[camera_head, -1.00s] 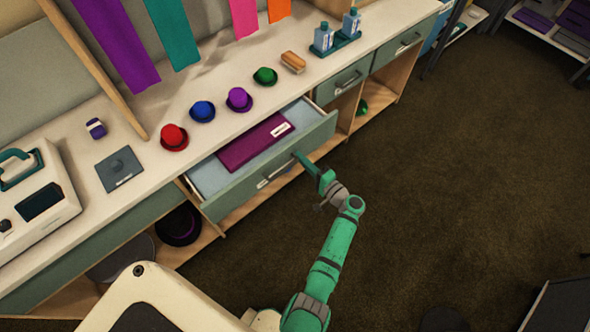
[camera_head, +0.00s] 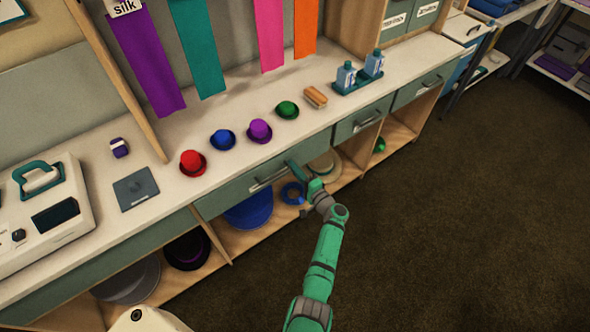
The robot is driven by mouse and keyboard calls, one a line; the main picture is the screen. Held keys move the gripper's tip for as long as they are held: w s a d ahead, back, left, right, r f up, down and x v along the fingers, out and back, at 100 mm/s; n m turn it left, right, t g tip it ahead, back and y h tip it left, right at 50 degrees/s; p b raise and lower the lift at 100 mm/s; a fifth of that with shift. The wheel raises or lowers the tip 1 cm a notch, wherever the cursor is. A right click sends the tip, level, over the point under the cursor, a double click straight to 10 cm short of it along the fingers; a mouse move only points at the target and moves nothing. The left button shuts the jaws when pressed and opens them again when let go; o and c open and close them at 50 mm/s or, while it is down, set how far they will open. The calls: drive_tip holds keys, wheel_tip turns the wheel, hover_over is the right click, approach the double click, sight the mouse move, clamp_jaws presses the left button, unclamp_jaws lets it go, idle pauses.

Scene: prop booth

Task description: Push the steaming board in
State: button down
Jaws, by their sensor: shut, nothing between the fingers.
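The green-grey drawer front (camera_head: 232,193), with a metal handle (camera_head: 268,181), sits under the counter's front edge and looks flush with it. Its inside is hidden. I cannot make out a separate steaming board; the drawer is the part that has slid in. My gripper (camera_head: 293,168) is shut and empty at the right end of the drawer front, right of the handle. Its tips are at or very close to the front; I cannot tell whether they touch.
Open shelves below hold hats. The floor (camera_head: 450,220) at right is clear.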

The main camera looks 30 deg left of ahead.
drive_tip(key=shift+w+a+r, duration=0.1)
drive_tip(key=shift+a+r, duration=0.1)
drive_tip(key=shift+a, duration=0.3)
drive_tip(key=v, duration=1.5)
drive_tip(key=shift+f, duration=0.2)
drive_tip(key=shift+w+d, duration=0.1)
drive_tip(key=shift+d, duration=0.05)
